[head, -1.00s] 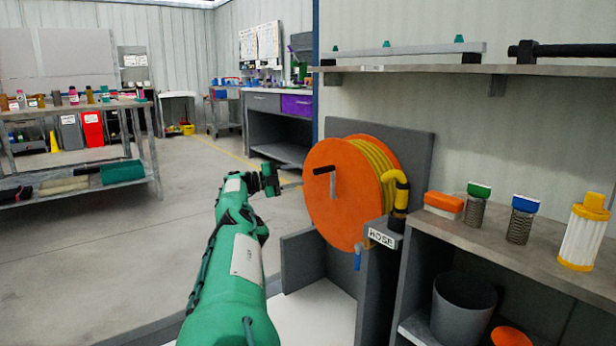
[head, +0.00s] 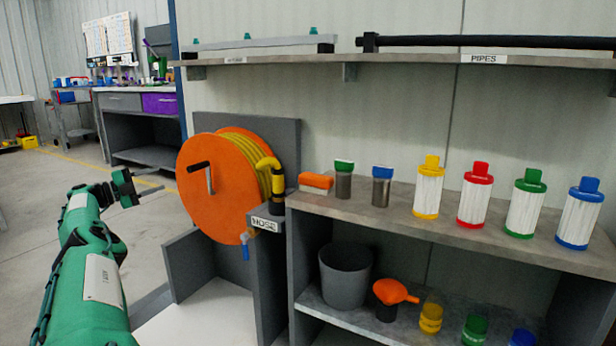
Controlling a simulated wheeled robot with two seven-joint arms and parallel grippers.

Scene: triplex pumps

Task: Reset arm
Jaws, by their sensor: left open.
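My left arm comes in from the lower left, green, stretched forward. My left gripper (head: 148,182) is at its far end, its two thin grey fingers apart with nothing between them. It is in front of the open floor, left of the orange hose reel (head: 212,215) in the picture, and appears apart from it. My right gripper is not in view.
The reel, with yellow hose and a crank, stands by a grey panel (head: 285,135). Right of it a shelf (head: 400,205) bears several coloured filters (head: 475,197); a grey bucket (head: 345,280) stands below. Pipes (head: 480,42) lie on the upper shelf.

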